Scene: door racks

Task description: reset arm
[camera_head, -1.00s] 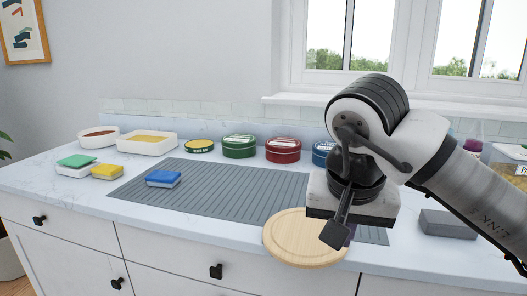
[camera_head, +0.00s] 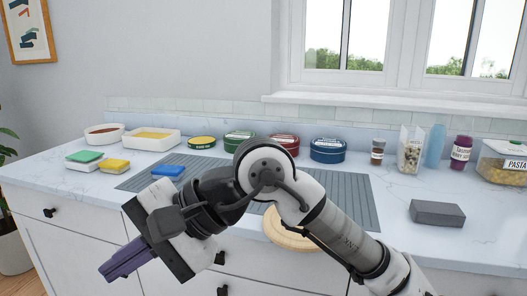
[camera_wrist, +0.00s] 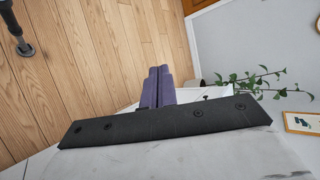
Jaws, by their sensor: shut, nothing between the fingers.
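My gripper (camera_head: 124,262) is in front of the counter's drawers at the lower left of the head view, pointing down and left. Its purple fingers are together with nothing between them. In the wrist view the shut fingers (camera_wrist: 158,87) show against the wooden floor, beyond the black gripper body. My arm is folded across the front of the counter and hides part of the grey mat and the round wooden board.
The counter (camera_head: 395,225) carries a blue sponge (camera_head: 168,171), a green sponge (camera_head: 85,157), a yellow sponge (camera_head: 112,165), a grey block (camera_head: 437,213), and a round board (camera_head: 285,236). Tins, dishes and jars line the back. A plant (camera_wrist: 250,82) stands beyond the counter's left end.

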